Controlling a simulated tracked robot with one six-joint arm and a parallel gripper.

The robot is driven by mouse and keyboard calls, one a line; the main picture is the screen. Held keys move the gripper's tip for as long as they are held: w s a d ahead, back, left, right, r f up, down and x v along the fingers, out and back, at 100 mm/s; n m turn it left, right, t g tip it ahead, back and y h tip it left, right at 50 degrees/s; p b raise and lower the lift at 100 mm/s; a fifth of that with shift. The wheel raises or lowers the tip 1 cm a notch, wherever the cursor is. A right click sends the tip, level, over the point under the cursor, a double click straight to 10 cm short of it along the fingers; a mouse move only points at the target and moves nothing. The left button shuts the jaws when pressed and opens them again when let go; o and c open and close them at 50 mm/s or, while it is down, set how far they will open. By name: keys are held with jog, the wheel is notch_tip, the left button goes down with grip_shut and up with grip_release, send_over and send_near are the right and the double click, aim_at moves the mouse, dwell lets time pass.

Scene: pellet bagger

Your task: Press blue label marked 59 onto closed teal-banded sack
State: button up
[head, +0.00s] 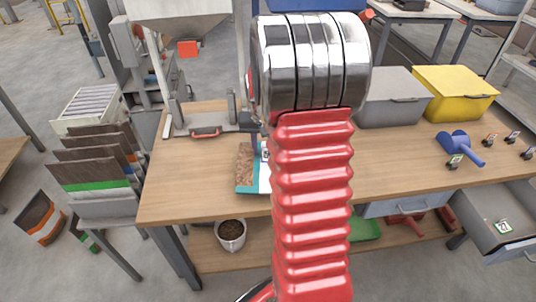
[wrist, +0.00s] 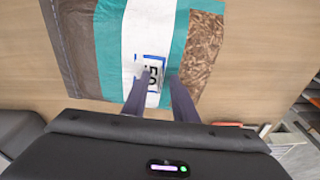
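The teal-banded sack (wrist: 110,45) lies flat on the wooden bench, with a white stripe between two teal bands, a grey-brown part on the left and a brown patterned part on the right. In the head view the sack (head: 246,172) is partly hidden behind my arm. A blue-edged white label (wrist: 150,68) with dark digits, turned sideways, appears over the white stripe; I read 59. My gripper (wrist: 157,84) is right over the label, its fingers apart with the white stripe visible between them. The left finger covers the label's lower left part. Whether the label fully touches the sack cannot be told.
Grey (head: 393,98) and yellow (head: 455,92) bins stand at the bench's back right. A sealing device (head: 205,122) stands back left. The bench front left is clear.

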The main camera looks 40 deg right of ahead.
notch_tip(320, 180, up, 14)
jog(key=s+a, duration=0.1)
jog(key=shift+s+a+f, duration=0.2)
dwell(0.5)
dwell(0.9)
jog(key=s+a+r+n+t, duration=0.1)
jog(key=s+a+n, duration=0.2)
jog(key=a, duration=0.6)
jog(key=s+a+r+n+t, duration=0.1)
jog(key=s+a+n, duration=0.1)
jog(key=s+a, duration=0.5)
jog(key=s+a+r+n+t+y, duration=0.1)
jog(key=s+a, duration=0.5)
jog(key=a, duration=0.6)
jog(key=n+t, duration=0.1)
jog(key=n, duration=0.1)
jog(key=shift+a+n, duration=0.3)
jog(key=shift+r, duration=0.1)
